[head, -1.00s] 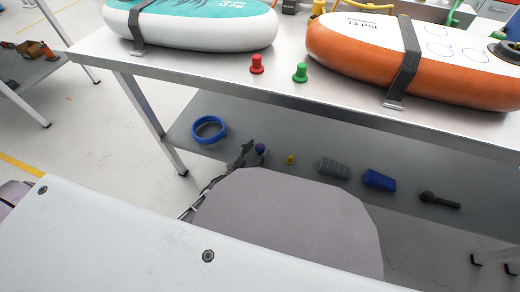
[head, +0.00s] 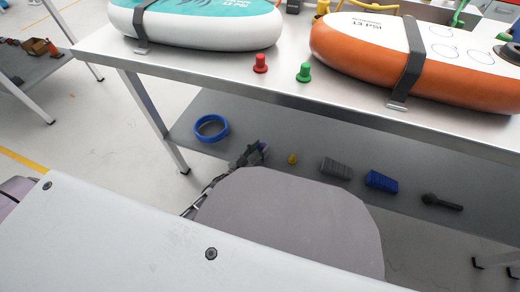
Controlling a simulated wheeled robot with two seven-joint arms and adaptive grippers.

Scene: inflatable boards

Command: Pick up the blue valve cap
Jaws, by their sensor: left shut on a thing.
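The blue valve cap (head: 262,147) is at the lower shelf, below the bench top, and is mostly hidden by the fingers; only a small dark blue part shows. My left gripper (head: 259,151) is shut on the cap. I cannot tell whether the cap is touching the shelf. The rest of my left arm is largely hidden behind a grey part of my own body. My right gripper is not in view.
The lower shelf (head: 235,110) also holds a blue ring (head: 211,128), a yellow cap (head: 292,159), a grey block (head: 336,168), a blue brush-like block (head: 381,181) and a black tool (head: 441,201). Above, red (head: 260,63) and green (head: 304,72) caps stand near two strapped boards.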

